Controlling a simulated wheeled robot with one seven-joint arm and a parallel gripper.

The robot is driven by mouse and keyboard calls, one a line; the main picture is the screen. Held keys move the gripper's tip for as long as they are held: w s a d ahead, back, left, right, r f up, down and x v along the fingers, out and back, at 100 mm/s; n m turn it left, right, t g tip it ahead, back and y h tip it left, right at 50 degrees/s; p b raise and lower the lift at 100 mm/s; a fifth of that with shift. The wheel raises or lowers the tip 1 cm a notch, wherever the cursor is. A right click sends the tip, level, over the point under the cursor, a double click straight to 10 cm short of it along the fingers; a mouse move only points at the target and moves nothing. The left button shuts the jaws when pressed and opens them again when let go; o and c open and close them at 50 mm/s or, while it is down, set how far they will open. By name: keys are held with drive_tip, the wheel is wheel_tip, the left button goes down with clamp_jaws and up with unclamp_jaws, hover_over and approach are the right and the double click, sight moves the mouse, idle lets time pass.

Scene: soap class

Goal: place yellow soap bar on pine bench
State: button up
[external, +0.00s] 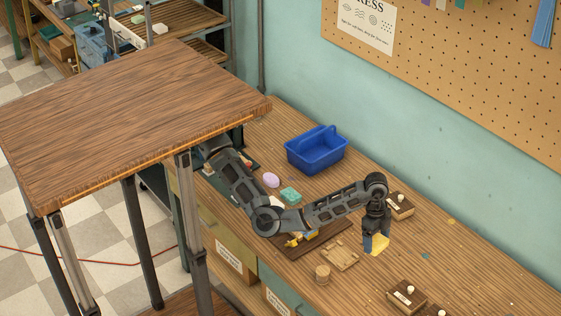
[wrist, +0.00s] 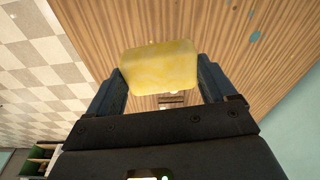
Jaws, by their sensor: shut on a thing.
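The yellow soap bar (wrist: 160,66) is pale yellow with faint marbling and sits between the two blue-grey fingers of my gripper (wrist: 161,82) in the wrist view. In the external view my gripper (external: 376,241) points down over the pine bench (external: 435,248), shut on the yellow soap bar (external: 379,244). The soap hangs over a bare stretch of the bench, to the right of a small wooden soap dish. I cannot tell whether its lower edge is clear of the bench top.
A blue bin (external: 316,150) stands behind my arm. A wooden soap dish (external: 340,257), a round wooden piece (external: 322,273), a green soap (external: 290,195) and a lilac soap (external: 271,180) lie nearby. Wooden blocks with white knobs (external: 401,205) (external: 407,296) stand behind and in front.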

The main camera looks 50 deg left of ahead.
drive_tip(key=s+d+m, duration=0.1)
drive_tip(key=s+d, duration=0.2)
drive_tip(key=s, duration=0.3)
drive_tip(key=b, duration=0.2)
hover_over(381, 271)
drive_tip(key=f, duration=1.2)
drive_tip(key=shift+a, duration=0.2)
drive_tip(key=shift+f, duration=1.95)
drive_tip(key=shift+f, duration=0.15)
drive_tip(key=o, duration=0.9)
